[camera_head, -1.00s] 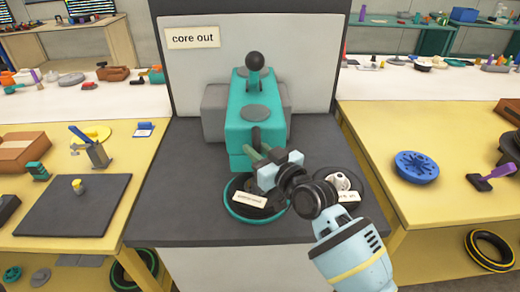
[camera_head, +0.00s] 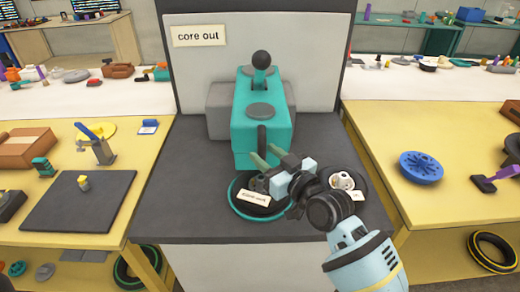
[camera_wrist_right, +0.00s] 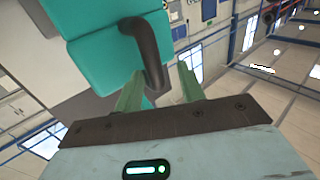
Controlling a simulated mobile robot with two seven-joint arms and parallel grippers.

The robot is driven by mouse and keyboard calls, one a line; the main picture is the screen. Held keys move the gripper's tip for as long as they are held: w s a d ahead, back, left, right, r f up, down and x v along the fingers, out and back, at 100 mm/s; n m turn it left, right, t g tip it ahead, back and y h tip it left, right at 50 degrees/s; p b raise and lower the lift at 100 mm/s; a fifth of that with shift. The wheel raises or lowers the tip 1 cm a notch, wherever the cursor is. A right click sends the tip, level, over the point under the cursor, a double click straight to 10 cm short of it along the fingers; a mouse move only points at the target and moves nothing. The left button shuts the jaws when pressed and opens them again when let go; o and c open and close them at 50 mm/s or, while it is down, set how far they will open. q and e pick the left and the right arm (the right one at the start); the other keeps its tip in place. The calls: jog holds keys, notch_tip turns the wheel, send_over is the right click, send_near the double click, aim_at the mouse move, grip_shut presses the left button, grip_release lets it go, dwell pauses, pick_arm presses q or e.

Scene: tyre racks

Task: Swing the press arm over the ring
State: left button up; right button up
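The teal press (camera_head: 250,100) stands on the dark bench top, with a black knob on top and a dark curved handle (camera_head: 262,138) on its front. The handle also shows in the right wrist view (camera_wrist_right: 148,45). A dark ring with a teal rim (camera_head: 238,209) lies on the bench in front of the press, partly hidden by my right arm. My right gripper (camera_head: 268,158) is open at the handle; in the wrist view its green fingers (camera_wrist_right: 158,90) stand apart, one on each side of the handle's lower end. I cannot tell whether they touch it. My left gripper is out of view.
A second dark round place (camera_head: 354,187) with a white part (camera_head: 342,180) is right of my gripper. A "core out" sign (camera_head: 202,34) hangs on the back panel. Yellow tables flank the bench; a blue wheel (camera_head: 420,167) lies on the right one.

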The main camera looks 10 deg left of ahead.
jog(key=v, duration=0.4)
jog(key=shift+s+d, duration=0.1)
jog(key=shift+s, duration=0.05)
dwell(0.4)
